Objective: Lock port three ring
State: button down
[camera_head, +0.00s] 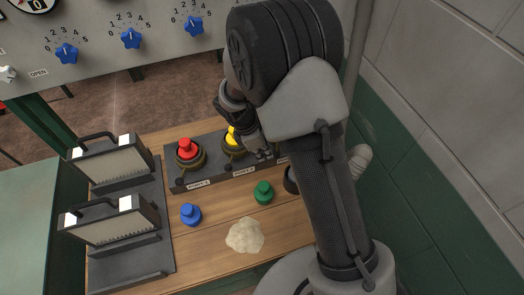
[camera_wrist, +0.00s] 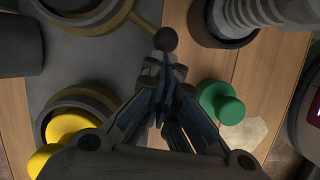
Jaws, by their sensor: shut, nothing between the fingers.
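In the wrist view, a brass-coloured ring (camera_wrist: 130,8) sits on the dark port block at the top edge, partly cut off. A short arm runs from it to a dark ball knob (camera_wrist: 165,39). My gripper (camera_wrist: 160,66) is shut and empty, its fingertips close to the knob; I cannot tell if they touch. In the head view my gripper (camera_head: 264,152) is over the right part of the port block (camera_head: 215,180), and my arm hides the third port. The red plug (camera_head: 187,148) and yellow plug (camera_head: 232,137) sit in the other two ports.
Two handled boxes (camera_head: 110,160) stand at left. A ribbed grey hose end (camera_wrist: 270,12) in a dark collar is at the wrist view's top right.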

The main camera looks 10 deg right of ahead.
jog(key=s+d+n+t+p, duration=0.1)
jog(key=s+d+n, duration=0.1)
jog(key=d+n, duration=0.3)
jog(key=shift+d+y, duration=0.3)
jog(key=shift+d, duration=0.45)
jog(key=shift+s, duration=0.1)
dwell(0.3)
